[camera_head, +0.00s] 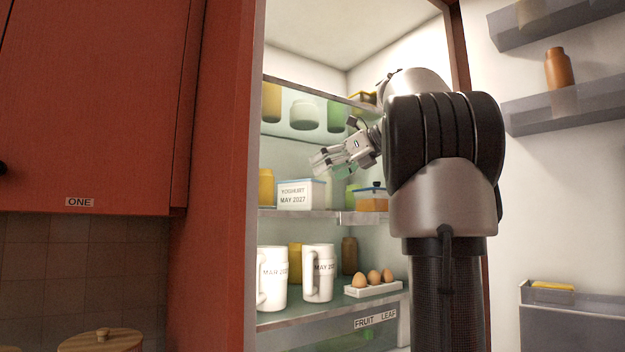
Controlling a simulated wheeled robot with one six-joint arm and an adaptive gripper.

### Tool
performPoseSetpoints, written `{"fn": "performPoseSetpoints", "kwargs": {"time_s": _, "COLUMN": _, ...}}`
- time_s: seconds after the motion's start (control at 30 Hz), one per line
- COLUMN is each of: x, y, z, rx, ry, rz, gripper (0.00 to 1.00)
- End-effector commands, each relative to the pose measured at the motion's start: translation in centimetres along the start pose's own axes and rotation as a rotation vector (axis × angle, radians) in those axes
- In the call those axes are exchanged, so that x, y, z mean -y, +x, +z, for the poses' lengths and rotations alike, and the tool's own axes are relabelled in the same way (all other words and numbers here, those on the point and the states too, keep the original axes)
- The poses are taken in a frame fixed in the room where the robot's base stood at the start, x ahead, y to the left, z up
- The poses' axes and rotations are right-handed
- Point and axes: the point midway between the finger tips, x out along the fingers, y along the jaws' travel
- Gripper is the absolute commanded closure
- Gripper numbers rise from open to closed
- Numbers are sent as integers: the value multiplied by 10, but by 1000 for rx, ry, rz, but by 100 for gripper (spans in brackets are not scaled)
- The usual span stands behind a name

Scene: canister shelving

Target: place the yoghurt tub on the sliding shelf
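The yoghurt tub (301,195) is a white tub with a pale blue rim, labelled "YOGHURT MAY 2027". It stands upright on the middle glass shelf (300,213) of the open fridge, towards the left. That shelf's front edge has a break near its middle; I cannot tell which part slides. My gripper (321,163) reaches in from the right, its fingertips just above and behind the tub's right end in the picture. It looks apart from the tub and holds nothing that I can make out. The finger gap is too small and blurred to judge.
A yellow container (266,187) stands left of the tub, and a blue-lidded orange box (373,198) to its right. The upper shelf (285,80) holds jars. Below are white mugs (318,275) and an egg tray (372,289). The red fridge side (222,200) bounds the left.

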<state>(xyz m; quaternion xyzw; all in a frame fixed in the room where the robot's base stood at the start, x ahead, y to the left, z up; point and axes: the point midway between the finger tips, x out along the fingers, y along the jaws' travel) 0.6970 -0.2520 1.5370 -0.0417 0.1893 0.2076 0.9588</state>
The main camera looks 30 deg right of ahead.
Motion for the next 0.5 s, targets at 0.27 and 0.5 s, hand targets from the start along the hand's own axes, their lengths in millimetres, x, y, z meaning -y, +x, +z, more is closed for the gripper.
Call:
{"fn": "performPoseSetpoints", "kwargs": {"time_s": 0.27, "x": 0, "y": -39, "z": 0, "rx": 1, "ry": 0, "rz": -1, "gripper": 12}}
{"fn": "performPoseSetpoints", "kwargs": {"time_s": 0.5, "x": -8, "y": -35, "z": -9, "rx": -23, "ry": -48, "rz": 5, "gripper": 12}}
